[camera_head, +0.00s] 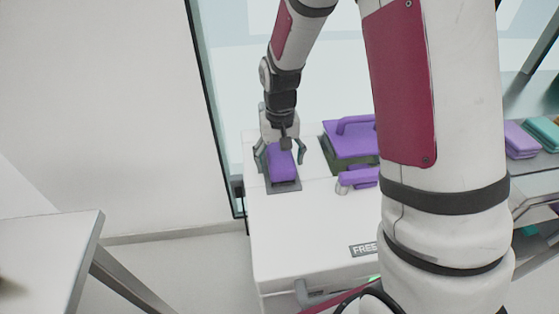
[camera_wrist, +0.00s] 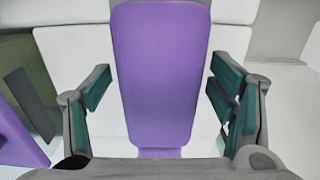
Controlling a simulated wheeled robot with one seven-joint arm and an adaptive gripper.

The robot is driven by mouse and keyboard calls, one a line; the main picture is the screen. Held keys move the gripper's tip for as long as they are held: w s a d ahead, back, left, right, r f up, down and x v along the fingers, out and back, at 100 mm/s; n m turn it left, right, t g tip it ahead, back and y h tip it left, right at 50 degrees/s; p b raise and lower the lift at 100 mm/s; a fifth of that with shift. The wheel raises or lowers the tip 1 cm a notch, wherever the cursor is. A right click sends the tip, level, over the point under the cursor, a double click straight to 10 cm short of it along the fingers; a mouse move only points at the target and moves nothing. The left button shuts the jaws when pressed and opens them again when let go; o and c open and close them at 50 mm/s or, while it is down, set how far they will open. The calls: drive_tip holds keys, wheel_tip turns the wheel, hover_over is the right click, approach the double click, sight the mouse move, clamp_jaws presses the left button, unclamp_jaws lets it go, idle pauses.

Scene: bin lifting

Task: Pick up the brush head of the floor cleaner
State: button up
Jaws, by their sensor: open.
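A purple block (camera_head: 283,166) on a flat dark grey base sits near the left end of a white chest. It seems to be the brush head, though I cannot tell for certain. My gripper (camera_head: 280,155) points down over it, open, with one finger on each side. In the wrist view the long purple top (camera_wrist: 158,70) lies between the teal pads of my gripper (camera_wrist: 162,86). A gap shows on both sides, so the fingers appear not to touch it. The block's far end is partly hidden by my gripper in the head view.
The white chest (camera_head: 310,225) carries a purple-lidded bin (camera_head: 347,138) and a smaller purple-handled item (camera_head: 357,178) to the right. Purple and teal boxes (camera_head: 521,140) stand at far right. A glass panel rises behind. A white table (camera_head: 50,245) is at lower left.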

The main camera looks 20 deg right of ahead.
sight(280, 154)
drive_tip(key=c, duration=1.4)
drive_tip(key=shift+r, duration=0.1)
wheel_tip(280, 154, up, 10)
drive_tip(key=shift+f+p, duration=0.1)
drive_tip(key=shift+p, duration=0.85)
drive_tip(key=o, duration=0.4)
drive_tip(key=shift+c, duration=0.5)
